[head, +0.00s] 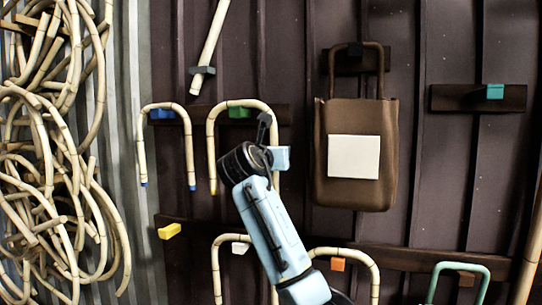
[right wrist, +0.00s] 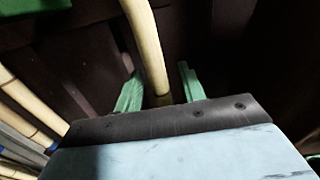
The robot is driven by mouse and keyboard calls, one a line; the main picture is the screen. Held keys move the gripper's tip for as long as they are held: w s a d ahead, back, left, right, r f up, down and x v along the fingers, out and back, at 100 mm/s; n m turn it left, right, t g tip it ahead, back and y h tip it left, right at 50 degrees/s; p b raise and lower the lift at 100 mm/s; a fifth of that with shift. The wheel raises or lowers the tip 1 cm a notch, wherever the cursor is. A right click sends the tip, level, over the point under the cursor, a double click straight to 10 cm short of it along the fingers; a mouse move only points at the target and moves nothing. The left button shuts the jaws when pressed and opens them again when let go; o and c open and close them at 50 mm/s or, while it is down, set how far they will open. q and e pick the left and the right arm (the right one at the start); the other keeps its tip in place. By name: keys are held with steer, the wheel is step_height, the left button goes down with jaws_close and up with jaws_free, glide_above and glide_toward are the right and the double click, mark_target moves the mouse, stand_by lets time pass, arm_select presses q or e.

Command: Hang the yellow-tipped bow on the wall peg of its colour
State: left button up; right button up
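The yellow-tipped bow (head: 212,140) is a pale rattan arch hanging over the green peg (head: 240,112), its yellow left tip pointing down. The yellow peg (head: 169,231) is bare, lower left of it. My right gripper (head: 264,122) is at the bow's right leg, hiding part of it; the right tip is not clear. In the right wrist view, a rattan leg (right wrist: 147,45) passes between the two green fingers of the right gripper (right wrist: 160,92), which stand apart with gaps beside it. My left gripper is not in view.
A blue-tipped bow (head: 142,140) hangs close by on the blue peg (head: 162,113). Bows hang below near the white peg (head: 240,247) and orange peg (head: 338,264). A brown bag (head: 355,195) hangs to the right. Rattan coils (head: 60,190) fill the left side.

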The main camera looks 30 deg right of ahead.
steer(key=b+v, duration=0.5)
steer(key=v, duration=0.8)
steer(key=shift+s, duration=0.25)
